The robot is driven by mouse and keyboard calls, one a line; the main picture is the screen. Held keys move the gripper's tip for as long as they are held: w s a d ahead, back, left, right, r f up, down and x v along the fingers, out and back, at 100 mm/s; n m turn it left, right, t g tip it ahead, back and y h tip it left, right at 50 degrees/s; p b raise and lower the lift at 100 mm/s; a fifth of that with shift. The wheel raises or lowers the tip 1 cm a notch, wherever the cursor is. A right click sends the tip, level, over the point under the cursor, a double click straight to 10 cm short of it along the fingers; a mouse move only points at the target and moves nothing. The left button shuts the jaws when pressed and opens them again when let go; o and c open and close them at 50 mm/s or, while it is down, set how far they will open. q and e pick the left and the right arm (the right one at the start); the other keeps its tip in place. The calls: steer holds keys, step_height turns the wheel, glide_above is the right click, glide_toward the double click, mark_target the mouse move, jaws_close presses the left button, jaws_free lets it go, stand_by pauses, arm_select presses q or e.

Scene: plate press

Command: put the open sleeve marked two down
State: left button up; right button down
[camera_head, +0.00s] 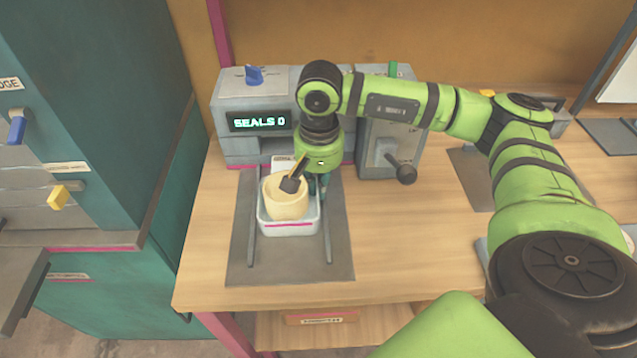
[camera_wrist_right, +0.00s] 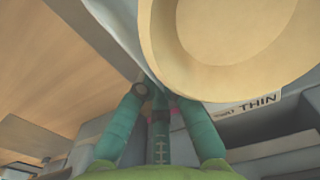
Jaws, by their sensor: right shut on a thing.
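The sleeve is a cream, open-topped round cup (camera_head: 286,203) at the white tray in front of the grey machine. It fills the upper part of the right wrist view (camera_wrist_right: 230,75), rim and hollow facing the camera. No number mark shows on it. My right gripper (camera_head: 319,186) reaches down at its right side, fingers shut on its wall; the fingertips (camera_wrist_right: 155,92) are partly hidden behind the rim in the wrist view. The white tray (camera_head: 290,229) has a pink stripe on its front. I cannot tell whether the cup touches its floor. My left gripper is not in view.
The tray stands on a dark mat (camera_head: 285,272) with two rails. The grey machine (camera_head: 255,115) behind reads "SEALS 0". A lever box (camera_head: 392,140) stands right of it. A teal cabinet (camera_head: 110,120) is at left. The wooden tabletop (camera_head: 400,250) right of the mat is clear.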

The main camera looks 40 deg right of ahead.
steer(key=shift+f, duration=0.2)
steer(key=c, duration=1.7)
jaws_free()
steer(key=shift+s, duration=0.1)
steer(key=shift+r+p, duration=0.3)
steer(key=shift+r, duration=0.05)
step_height(320, 180, up, 12)
steer(key=shift+f+b, duration=0.1)
steer(key=shift+b, duration=0.75)
